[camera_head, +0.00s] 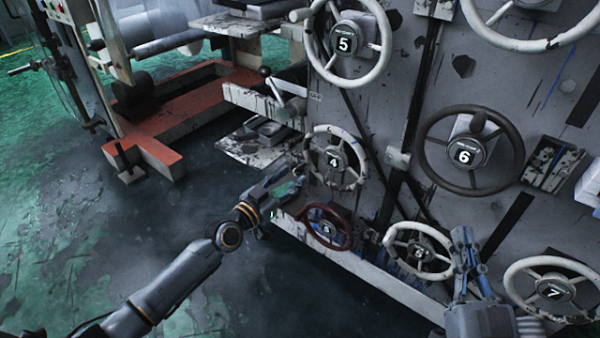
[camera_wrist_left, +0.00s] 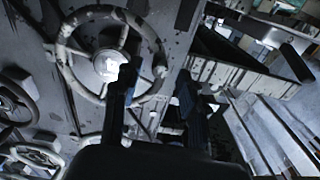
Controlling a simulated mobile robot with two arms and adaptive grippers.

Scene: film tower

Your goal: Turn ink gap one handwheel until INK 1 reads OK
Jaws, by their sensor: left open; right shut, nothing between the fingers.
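Several numbered handwheels are on the grey machine panel; I cannot tell which is ink gap one, and no INK 1 readout is legible. The pale worn wheel marked 4 (camera_head: 335,162) is near my left gripper (camera_head: 293,180), which is open just left of its rim. In the left wrist view, a pale wheel (camera_wrist_left: 108,65) lies ahead, its right rim appearing between the fingers of the left gripper (camera_wrist_left: 156,82); I cannot tell whether they touch. My right gripper (camera_head: 466,245) is shut and empty, in front of the panel beside a low pale wheel (camera_head: 418,251).
A dark red wheel (camera_head: 326,229) sits below wheel 4. Black wheel 6 (camera_head: 467,155), upper wheel 5 (camera_head: 344,43) and wheel 7 (camera_head: 553,291) are also on the panel. A ledge with a lever (camera_head: 285,88) projects left of wheel 4. Open floor (camera_head: 90,225) lies left.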

